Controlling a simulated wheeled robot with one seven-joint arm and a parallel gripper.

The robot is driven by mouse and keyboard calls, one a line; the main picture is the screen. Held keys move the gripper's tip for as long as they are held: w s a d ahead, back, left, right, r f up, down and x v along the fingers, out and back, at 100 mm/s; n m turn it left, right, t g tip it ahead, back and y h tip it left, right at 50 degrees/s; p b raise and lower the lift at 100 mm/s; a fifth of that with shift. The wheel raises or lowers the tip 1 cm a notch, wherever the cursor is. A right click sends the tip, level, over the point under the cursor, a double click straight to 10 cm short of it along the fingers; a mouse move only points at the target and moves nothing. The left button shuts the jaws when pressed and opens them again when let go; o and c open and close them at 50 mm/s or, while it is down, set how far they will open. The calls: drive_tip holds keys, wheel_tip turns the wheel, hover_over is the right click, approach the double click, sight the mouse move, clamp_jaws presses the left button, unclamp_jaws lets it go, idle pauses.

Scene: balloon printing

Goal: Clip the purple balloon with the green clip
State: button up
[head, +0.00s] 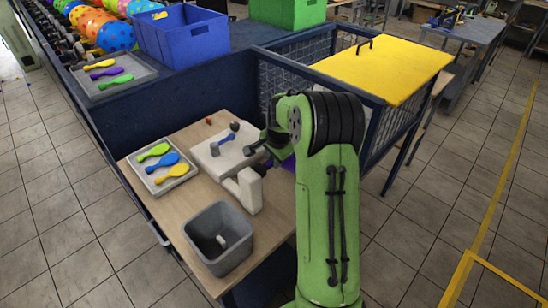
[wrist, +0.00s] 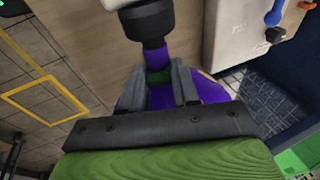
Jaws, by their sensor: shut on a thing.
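The purple balloon (wrist: 210,93) hangs from a black nozzle (wrist: 149,22) in the wrist view, with its neck (wrist: 156,57) at the nozzle's end. The green clip (wrist: 157,76) shows dark green between the grey fingers of my gripper (wrist: 159,88), at the balloon's neck. My gripper is shut on the clip. The fingers and palm hide part of the clip and balloon, so I cannot tell whether the clip is closed around the neck. In the head view, a sliver of the purple balloon (head: 288,163) shows beside my arm.
A white machine (head: 228,153) stands on the wooden table (head: 188,214). A grey tray (head: 160,187) with green, blue and yellow deflated balloons lies at left. A grey bin (head: 214,262) stands in front. A yellow-topped cage (head: 395,65) is behind my arm.

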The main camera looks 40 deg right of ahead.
drive_tip(key=o, duration=0.9)
drive_tip(key=shift+f, duration=0.1)
drive_tip(key=p+v, duration=0.1)
drive_tip(key=v, duration=0.2)
drive_tip(key=p+v, duration=0.2)
drive_tip(key=v, duration=0.1)
drive_tip(key=d+p+v, duration=0.1)
drive_tip(key=p+v, duration=0.1)
drive_tip(key=v, duration=0.1)
drive_tip(key=shift+w+d, duration=0.1)
